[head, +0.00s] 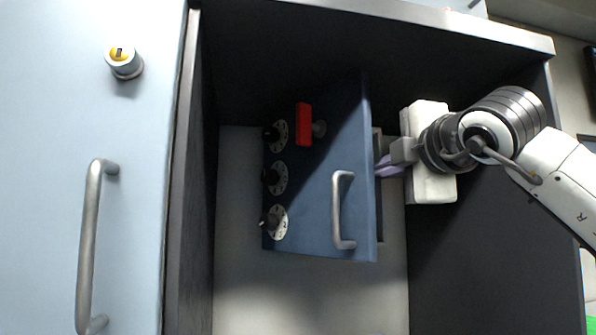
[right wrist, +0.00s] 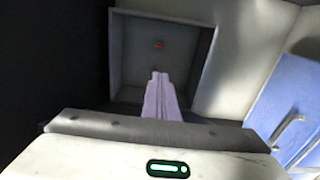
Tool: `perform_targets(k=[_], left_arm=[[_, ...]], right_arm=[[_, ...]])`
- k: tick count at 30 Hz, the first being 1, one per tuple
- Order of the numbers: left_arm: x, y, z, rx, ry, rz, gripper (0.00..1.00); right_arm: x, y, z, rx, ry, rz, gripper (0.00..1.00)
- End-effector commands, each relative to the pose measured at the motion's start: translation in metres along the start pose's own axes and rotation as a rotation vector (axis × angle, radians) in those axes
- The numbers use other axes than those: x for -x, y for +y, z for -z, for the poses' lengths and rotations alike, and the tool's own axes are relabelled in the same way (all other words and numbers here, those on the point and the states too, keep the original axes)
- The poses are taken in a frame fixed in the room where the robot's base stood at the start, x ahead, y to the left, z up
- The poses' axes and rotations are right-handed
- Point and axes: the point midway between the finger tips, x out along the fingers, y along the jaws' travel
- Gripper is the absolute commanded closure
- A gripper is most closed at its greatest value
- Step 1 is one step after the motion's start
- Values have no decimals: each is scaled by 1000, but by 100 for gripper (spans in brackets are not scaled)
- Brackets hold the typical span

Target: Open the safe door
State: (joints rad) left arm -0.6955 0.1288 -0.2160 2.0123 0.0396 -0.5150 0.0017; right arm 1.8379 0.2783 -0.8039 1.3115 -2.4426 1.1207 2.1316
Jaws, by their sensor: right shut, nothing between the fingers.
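The safe door (head: 315,185) is a dark blue panel in the middle of the head view. It stands ajar, its right edge swung out from the safe. A grey bar handle (head: 341,210) is near that edge. My right gripper (head: 384,166) is just right of the door's free edge, with lilac fingers pointing left. Its tips are partly hidden at the edge, and I cannot tell whether they touch it. In the right wrist view the fingers (right wrist: 159,78) are together and empty, in front of the grey safe interior (right wrist: 140,50). My left gripper is out of view.
The safe sits inside a dark-walled cabinet. Several dials and a red block (head: 304,124) are on the safe door. A pale blue panel (head: 50,160) with a long handle (head: 90,250) fills the left.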

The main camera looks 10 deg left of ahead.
Motion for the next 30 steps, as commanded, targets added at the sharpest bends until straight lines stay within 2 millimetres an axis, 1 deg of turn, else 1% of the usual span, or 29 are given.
perform_targets(k=[1,14,30], left_arm=[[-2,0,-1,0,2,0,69],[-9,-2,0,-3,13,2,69],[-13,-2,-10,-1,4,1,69]], right_arm=[[0,-1,5,1,1,0,100],[0,-1,35,0,2,0,100],[0,0,73,0,2,0,100]])
